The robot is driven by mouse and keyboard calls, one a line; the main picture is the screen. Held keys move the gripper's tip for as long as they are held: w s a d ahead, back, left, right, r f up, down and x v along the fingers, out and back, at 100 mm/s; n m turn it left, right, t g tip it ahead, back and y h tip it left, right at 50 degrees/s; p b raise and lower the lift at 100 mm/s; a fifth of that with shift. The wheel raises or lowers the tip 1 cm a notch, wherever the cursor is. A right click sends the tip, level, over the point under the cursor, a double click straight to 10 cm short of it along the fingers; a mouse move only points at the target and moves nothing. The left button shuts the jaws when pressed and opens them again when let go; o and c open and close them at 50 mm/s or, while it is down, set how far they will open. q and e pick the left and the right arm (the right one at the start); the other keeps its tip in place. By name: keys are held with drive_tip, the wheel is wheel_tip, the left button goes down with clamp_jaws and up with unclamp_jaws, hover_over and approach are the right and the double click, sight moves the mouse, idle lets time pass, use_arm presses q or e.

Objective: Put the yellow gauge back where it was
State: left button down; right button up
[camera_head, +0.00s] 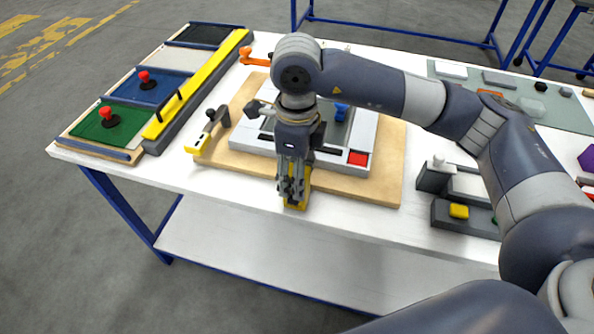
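My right gripper (291,190) points down at the front edge of the wooden board. A small yellow piece, probably the yellow gauge (297,205), shows below and beside its fingers. The fingers cover much of this piece, and I cannot tell whether they are closed on it or whether it touches the board. A long yellow bar with a black handle (213,75) lies on a dark grey base at the left of the table. My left gripper is not in view.
The wooden board (385,180) carries a grey-white fixture (365,135) with a red square. A yellow-ended clamp-like part (197,145) is at its left. Coloured trays with red knobs (105,122) stand far left. Grey blocks with a yellow button (459,211) stand right.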

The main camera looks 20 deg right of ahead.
drive_tip(key=shift+r, duration=0.55)
wheel_tip(320, 180, up, 11)
drive_tip(key=b, duration=0.1)
idle(0.4)
